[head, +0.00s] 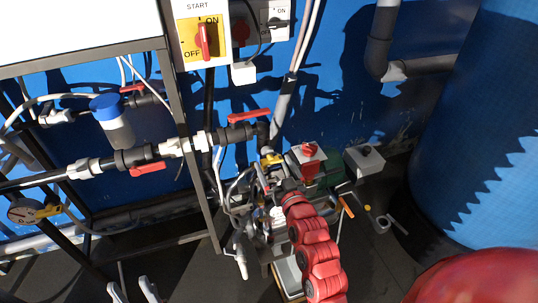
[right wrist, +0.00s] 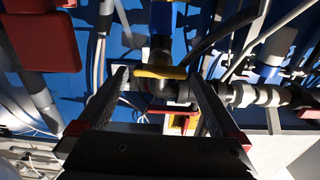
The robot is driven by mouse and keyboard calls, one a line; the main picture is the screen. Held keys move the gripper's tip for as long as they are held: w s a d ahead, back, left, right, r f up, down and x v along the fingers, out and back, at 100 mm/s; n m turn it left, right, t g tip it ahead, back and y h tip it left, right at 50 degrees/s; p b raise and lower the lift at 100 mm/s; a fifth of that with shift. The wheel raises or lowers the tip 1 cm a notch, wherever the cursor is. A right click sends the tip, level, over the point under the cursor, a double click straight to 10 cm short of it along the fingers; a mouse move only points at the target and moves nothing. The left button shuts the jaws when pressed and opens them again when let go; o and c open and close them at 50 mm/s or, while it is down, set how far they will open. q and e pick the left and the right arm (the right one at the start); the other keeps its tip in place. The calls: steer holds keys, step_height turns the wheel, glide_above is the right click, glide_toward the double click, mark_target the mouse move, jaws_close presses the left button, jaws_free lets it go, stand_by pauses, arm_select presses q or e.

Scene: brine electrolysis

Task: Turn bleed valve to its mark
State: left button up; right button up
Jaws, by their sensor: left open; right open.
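A small valve with a yellow handle (head: 271,159) sits on the pipework below a red-lever valve in the head view; I take it as the bleed valve. In the right wrist view its yellow handle (right wrist: 160,72) lies crosswise, between and beyond the fingertips. My right gripper (right wrist: 158,80) is open around that line of sight; I cannot tell whether it touches the handle. No mark is clear to see. My red right arm hides part of the pump area in the head view. My left gripper (head: 132,290) is open and empty at the lower left edge.
Several red-lever valves, one the upper middle red lever (head: 248,116), sit on the pipes. A switch box (head: 203,38) hangs above. A blue tank (head: 480,120) fills the right.

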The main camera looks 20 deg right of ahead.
steer(key=s+p, duration=0.1)
steer(key=s, duration=0.9)
steer(key=shift+s+d+p, duration=0.2)
steer(key=shift+s+p, duration=0.15)
steer(key=shift+p, duration=0.05)
